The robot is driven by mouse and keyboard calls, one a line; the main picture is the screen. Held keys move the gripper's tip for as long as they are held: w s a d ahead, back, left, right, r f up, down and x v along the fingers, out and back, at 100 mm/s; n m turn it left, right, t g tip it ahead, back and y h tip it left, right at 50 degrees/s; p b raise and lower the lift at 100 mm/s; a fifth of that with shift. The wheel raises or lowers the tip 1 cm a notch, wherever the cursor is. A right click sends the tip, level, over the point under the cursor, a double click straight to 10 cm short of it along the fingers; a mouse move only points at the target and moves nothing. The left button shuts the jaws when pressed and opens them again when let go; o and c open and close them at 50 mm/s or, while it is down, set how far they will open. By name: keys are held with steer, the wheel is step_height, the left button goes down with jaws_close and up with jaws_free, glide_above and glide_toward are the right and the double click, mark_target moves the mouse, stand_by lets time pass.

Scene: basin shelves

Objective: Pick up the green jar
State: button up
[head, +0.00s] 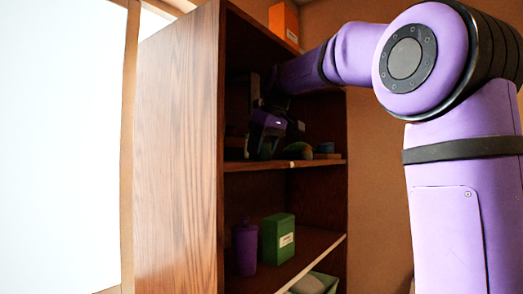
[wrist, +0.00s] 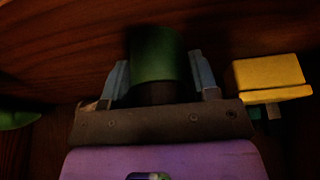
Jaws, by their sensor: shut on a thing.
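The green jar (wrist: 155,52) shows in the wrist view as a dark green cylinder between the two grey-blue fingers of my gripper (wrist: 160,75). My gripper is shut on it, with one finger at each side. The lower part of the jar is dark, and I cannot tell whether it touches the shelf. In the head view my arm reaches into the upper compartment of the wooden shelf unit (head: 180,150). There the fingers and the held jar are too dark to make out.
In the wrist view a yellow block (wrist: 270,73) lies close to the right finger, and a rounded green thing (wrist: 18,118) is at the left edge. On the lower shelf stand a purple container (head: 244,250) and a green box (head: 277,238). An orange box (head: 284,22) is on top.

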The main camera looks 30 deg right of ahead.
steer(key=shift+r, duration=0.15)
steer(key=shift+r, duration=1.9)
